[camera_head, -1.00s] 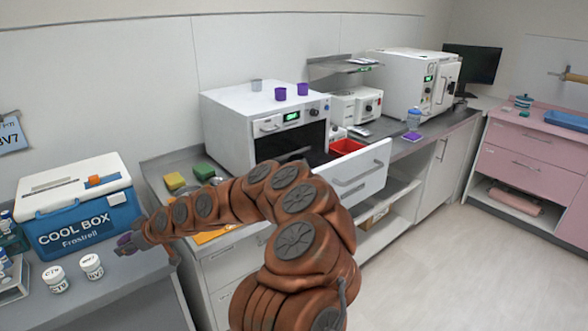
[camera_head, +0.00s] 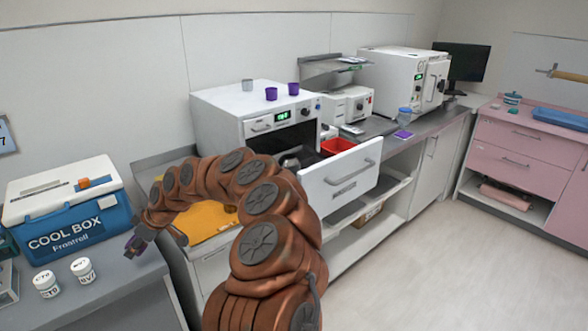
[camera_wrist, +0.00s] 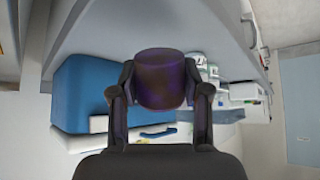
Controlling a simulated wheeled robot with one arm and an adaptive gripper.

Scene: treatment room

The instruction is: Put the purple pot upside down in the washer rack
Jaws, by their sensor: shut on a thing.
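My gripper (camera_wrist: 160,95) is shut on a dark purple pot (camera_wrist: 162,70), held between the two fingers in the wrist view. Which way the pot's mouth faces is unclear. In the head view my gripper (camera_head: 136,247) is at the lower left, beside the cool box, and only a little purple shows there. Two more purple pots (camera_head: 271,94) and (camera_head: 293,89) stand on top of the white front-window machine (camera_head: 225,112). I cannot make out a washer rack for certain; my arm covers part of the counter before the machine.
The blue and white cool box (camera_head: 75,215) and white jars (camera_head: 46,285) stand on the left counter. A white drawer (camera_head: 345,185) is pulled open, with a red bin (camera_head: 337,145) behind its front. A yellow surface (camera_head: 200,222) lies behind my arm. A grey cup (camera_head: 247,85) stands on the machine.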

